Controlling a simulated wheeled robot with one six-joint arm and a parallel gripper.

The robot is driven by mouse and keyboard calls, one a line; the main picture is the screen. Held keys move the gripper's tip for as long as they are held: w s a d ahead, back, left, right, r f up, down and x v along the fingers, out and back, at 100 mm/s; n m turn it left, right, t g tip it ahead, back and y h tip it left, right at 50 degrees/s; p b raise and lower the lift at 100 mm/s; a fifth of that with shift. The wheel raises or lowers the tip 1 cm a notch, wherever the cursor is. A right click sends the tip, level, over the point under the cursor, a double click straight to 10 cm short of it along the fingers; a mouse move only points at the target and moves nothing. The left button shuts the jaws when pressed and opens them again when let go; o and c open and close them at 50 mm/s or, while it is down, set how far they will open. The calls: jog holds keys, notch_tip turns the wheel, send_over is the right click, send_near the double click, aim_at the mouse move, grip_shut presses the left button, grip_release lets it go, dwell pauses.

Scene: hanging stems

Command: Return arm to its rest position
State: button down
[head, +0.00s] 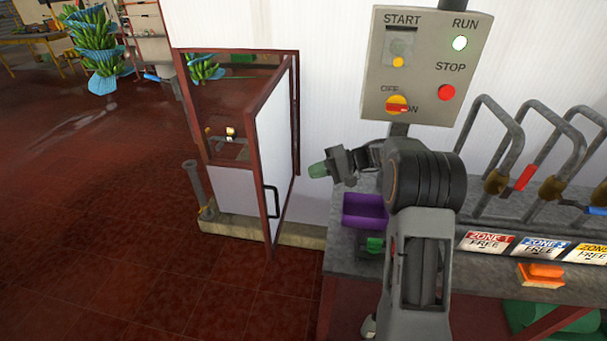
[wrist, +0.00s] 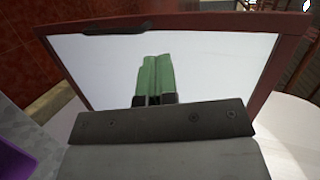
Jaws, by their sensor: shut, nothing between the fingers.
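My gripper (head: 318,170) is at the end of my folded arm, above the left end of the grey bench and pointing left. Its green fingers show together in the wrist view (wrist: 155,77), shut with nothing between them. In the wrist view the white panel of a red-framed door (wrist: 95,65) fills the space beyond the fingers. In the head view this door (head: 276,140) stands open to the left of my gripper, with a dark handle. I cannot tell the exact gap between the fingertips and the door.
A purple bin (head: 364,211) sits on the bench (head: 345,250) below my gripper. A control box (head: 425,65) with a lit RUN light is above my arm. Grey bent bars (head: 505,150) and zone signs (head: 543,246) are at right. The red tiled floor (head: 120,230) at left is clear.

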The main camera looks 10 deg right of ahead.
jog(key=s+d+f+m+g+h, duration=0.1)
jog(key=s+d+f+m+h, duration=0.15)
jog(key=s+h, duration=0.2)
jog(key=s+d+f+m+g+h, duration=0.1)
jog(key=s+d+f+h, duration=0.1)
jog(key=s+f+h, duration=0.3)
jog(key=s+r+n+t+h, duration=0.2)
jog(key=s+r, duration=0.2)
jog(key=s, duration=0.4)
jog(key=s+r+n+t+h, duration=0.2)
jog(key=s+r, duration=0.3)
jog(key=s, duration=0.3)
jog(key=shift+s+a+r+t+h, duration=0.25)
jog(key=shift+s+a+t+h, duration=0.1)
jog(key=shift+a+t+h, duration=0.15)
jog(key=shift+n, duration=0.25)
jog(key=shift+s, duration=0.1)
